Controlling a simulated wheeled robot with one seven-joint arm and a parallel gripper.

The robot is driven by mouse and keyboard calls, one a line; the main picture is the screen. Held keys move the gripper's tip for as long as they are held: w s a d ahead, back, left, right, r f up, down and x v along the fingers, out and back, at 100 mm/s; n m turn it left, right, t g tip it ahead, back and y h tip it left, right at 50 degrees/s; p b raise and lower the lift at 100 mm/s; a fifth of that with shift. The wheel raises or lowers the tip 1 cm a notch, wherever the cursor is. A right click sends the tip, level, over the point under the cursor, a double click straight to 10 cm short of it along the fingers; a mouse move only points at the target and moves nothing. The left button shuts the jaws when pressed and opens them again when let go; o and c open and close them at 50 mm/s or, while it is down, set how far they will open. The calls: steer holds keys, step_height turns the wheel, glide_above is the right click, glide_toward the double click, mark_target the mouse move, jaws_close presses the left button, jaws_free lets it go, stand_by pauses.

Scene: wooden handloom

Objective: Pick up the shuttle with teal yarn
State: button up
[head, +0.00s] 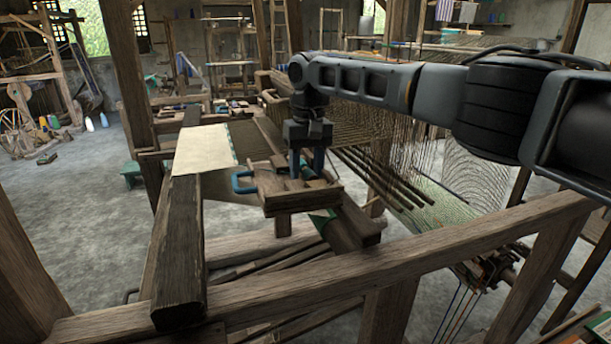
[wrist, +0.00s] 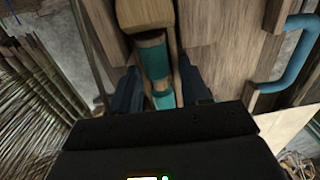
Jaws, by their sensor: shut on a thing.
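The shuttle with teal yarn shows in the wrist view as a pale wooden body (wrist: 147,14) with a teal yarn bobbin (wrist: 151,59) in its slot. My gripper (wrist: 160,88) has one dark blue finger on each side of it, and is shut on it. In the head view my gripper (head: 306,166) points down over a small wooden tray (head: 305,198) with a blue handle (head: 243,183) at its left. There the shuttle is hard to tell from the wooden pieces around it. I cannot tell whether it is clear of the tray.
A pale cloth (head: 204,149) lies over the dark beam (head: 180,245) left of the tray. The loom's warp threads (head: 405,140) and dark rods stand close to the right. A thick wooden rail (head: 400,250) crosses in front. Grey floor (head: 75,215) is open at left.

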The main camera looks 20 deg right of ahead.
steer(key=shift+c, duration=1.4)
steer(key=shift+r, duration=0.75)
step_height(320, 180, up, 3)
steer(key=shift+f, duration=0.2)
steer(key=s+d+r, duration=0.3)
steer(key=d+r, duration=0.4)
steer(key=d, duration=0.4)
steer(key=shift+s+b, duration=0.4)
steer(key=shift+b, duration=0.05)
